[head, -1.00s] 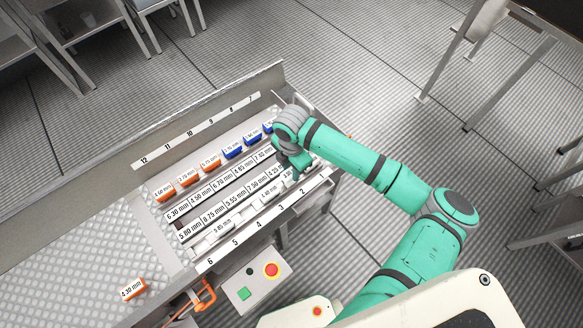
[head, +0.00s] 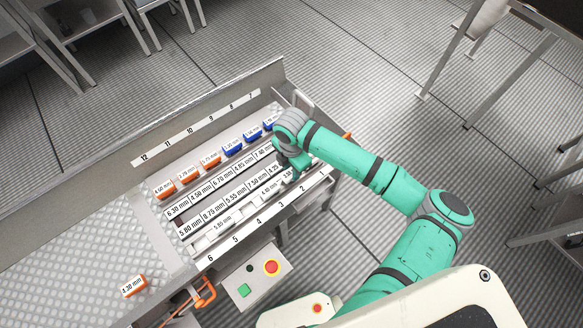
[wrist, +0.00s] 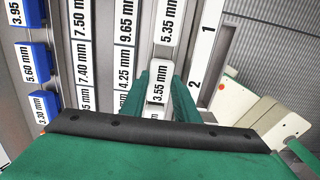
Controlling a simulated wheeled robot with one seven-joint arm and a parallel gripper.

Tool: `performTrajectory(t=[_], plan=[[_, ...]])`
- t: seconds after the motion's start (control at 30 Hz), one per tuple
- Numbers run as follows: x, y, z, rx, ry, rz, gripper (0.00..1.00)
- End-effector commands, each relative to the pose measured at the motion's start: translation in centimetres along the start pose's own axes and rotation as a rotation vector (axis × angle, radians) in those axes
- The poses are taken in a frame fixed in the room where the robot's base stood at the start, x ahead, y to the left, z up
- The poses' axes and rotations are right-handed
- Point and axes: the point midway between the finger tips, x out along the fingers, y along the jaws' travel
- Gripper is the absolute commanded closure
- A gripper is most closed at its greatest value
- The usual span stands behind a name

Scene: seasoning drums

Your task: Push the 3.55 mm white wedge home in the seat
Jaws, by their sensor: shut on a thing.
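The white wedge labelled 3.55 mm (wrist: 158,92) is between my gripper's two green fingers in the wrist view. My gripper (wrist: 166,88) is shut on it. The wedge is in line with the front row's white 5.35 mm wedge (wrist: 171,30), beside the number 2 on the edge strip (wrist: 200,65). How deep it sits in the seat cannot be told. In the head view my gripper (head: 294,170) is low over the front row near number 2, and covers part of the wedge. The seat under it is hidden.
Rows of labelled white pieces lie close beside my gripper. Blue wedges (head: 252,133) and orange wedges (head: 188,174) stand along the back row. An orange 4.30 mm wedge (head: 133,286) lies apart on the dimpled plate. A control box with a red button (head: 271,267) is in front.

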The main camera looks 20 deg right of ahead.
Motion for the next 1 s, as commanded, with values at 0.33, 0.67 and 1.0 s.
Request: performTrajectory(t=[0.33, 0.67, 1.0], plan=[[0.8, 0.0, -0.1, 0.0, 0.0, 0.001, 0.98], [0.8, 0.0, -0.1, 0.0, 0.0, 0.001, 0.5], [-1.7, 0.1, 0.0, -0.002, -0.003, 0.003, 0.5]])
